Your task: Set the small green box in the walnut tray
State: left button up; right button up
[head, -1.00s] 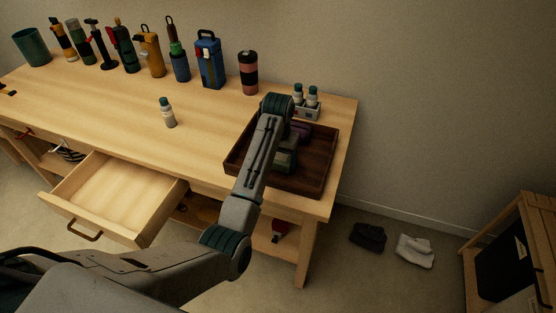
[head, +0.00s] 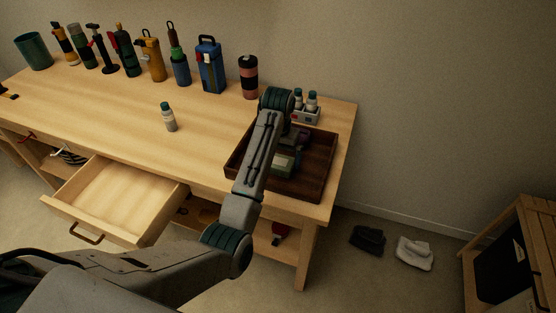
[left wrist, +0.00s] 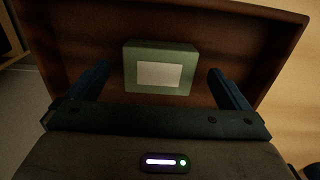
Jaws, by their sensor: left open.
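The small green box (head: 284,162) lies in the walnut tray (head: 308,187) on the right end of the workbench. In the left wrist view the box (left wrist: 160,50) has a pale label on top and sits on the dark tray floor (left wrist: 104,30). My left gripper (left wrist: 157,73) is open, one finger to each side of the box with a gap on both sides; it is not holding it. In the head view my left forearm hides most of that gripper and part of the tray. My right gripper is not in view.
A dark purplish item (head: 300,134) is at the tray's far side. A caddy with small bottles (head: 306,113) stands behind the tray. A small bottle (head: 168,118) stands mid-bench; bottles and tools line the back. A drawer (head: 118,198) is pulled open at the front.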

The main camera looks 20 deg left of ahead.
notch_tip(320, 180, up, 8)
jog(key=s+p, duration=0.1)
jog(key=p, duration=0.6)
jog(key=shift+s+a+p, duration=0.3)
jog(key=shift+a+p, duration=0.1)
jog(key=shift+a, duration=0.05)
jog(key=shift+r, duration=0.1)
